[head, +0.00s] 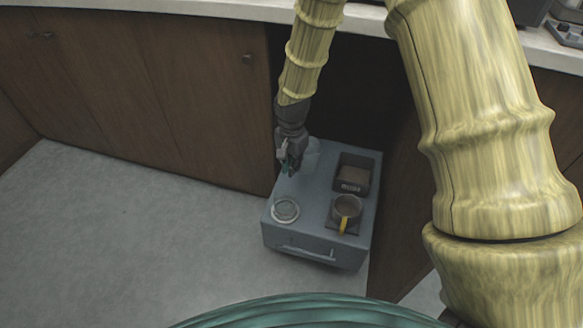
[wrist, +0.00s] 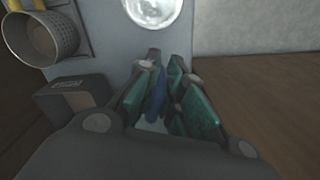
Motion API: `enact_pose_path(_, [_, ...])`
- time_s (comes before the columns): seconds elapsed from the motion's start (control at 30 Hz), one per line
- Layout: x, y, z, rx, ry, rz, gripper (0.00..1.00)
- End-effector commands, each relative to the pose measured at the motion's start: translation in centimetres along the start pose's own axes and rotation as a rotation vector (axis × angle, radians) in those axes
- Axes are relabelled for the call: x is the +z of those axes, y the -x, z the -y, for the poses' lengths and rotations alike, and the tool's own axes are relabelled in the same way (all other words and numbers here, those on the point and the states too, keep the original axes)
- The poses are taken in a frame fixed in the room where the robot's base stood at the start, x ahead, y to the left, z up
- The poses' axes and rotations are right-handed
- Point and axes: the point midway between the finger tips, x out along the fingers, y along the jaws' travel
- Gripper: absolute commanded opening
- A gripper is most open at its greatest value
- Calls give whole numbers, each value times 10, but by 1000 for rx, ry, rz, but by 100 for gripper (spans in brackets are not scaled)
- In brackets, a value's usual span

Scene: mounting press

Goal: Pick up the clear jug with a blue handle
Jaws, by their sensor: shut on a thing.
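The clear jug (head: 311,153) stands at the back left of the grey cabinet top in the head view, partly behind my gripper. My gripper (head: 289,167) is at the jug's near left side, pointing down. In the wrist view my gripper (wrist: 161,92) has its green-padded fingers closed around the jug's blue handle (wrist: 156,94). A pale part of the jug shows low between the fingers, and the rest is hidden by my gripper. I cannot tell whether the jug touches the cabinet top.
Brown cupboards (head: 150,90) stand behind and left. The floor (head: 120,240) at left is clear.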

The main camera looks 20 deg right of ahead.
Motion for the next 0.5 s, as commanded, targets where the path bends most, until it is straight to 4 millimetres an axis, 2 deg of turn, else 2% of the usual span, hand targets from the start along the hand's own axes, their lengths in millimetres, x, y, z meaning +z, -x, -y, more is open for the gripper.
enact_pose_path(0.2, [0,15,0,0,-1,0,0])
enact_pose_path(0.5, [0,25,0,0,0,-1,0])
